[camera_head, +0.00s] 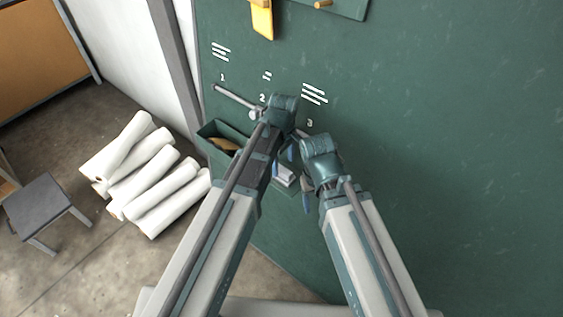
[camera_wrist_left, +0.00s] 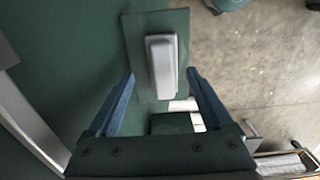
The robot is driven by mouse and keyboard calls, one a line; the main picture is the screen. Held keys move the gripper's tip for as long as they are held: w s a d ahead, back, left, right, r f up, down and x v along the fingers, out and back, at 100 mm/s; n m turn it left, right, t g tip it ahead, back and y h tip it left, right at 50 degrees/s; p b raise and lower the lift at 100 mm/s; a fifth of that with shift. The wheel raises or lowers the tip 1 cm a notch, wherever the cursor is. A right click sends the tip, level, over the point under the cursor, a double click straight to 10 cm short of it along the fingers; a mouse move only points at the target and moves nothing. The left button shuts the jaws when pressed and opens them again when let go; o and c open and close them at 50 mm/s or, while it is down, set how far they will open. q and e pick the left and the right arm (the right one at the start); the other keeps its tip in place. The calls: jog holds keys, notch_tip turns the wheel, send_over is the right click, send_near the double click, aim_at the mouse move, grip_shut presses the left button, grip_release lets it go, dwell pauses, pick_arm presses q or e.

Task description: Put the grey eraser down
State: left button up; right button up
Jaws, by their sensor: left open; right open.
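The grey eraser (camera_wrist_left: 162,62) lies on a small dark green ledge (camera_wrist_left: 135,35) in the left wrist view. In the head view the eraser (camera_head: 286,175) shows as a pale block, partly hidden by my arms. My left gripper (camera_wrist_left: 160,75) is open, with one blue finger on each side of the eraser and visible gaps between. In the head view my left gripper (camera_head: 283,158) is mostly hidden behind its own wrist. My right gripper (camera_head: 306,190) is open just right of the ledge, its fingers partly hidden.
A green panel with white markings (camera_head: 314,93) fills the back. A green bin (camera_head: 207,130) holding a tan object and a grey rod (camera_head: 235,97) are on it, left of my left wrist.

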aim_at(282, 168)
pick_arm(q)
notch_tip(282, 168, up, 10)
jog(key=p, duration=0.8)
jog(key=shift+d+p, duration=0.2)
jog(key=shift+p, duration=0.1)
jog(key=shift+w+f, duration=0.1)
jog(key=s+a+m, duration=0.9)
jog(key=a+m, duration=0.2)
jog(key=a, duration=0.2)
jog(key=s+d+m+y, duration=0.1)
jog(key=s+d+m, duration=0.3)
jog(key=d, duration=0.7)
jog(key=shift+s+d, duration=0.25)
jog(key=shift+s, duration=0.3)
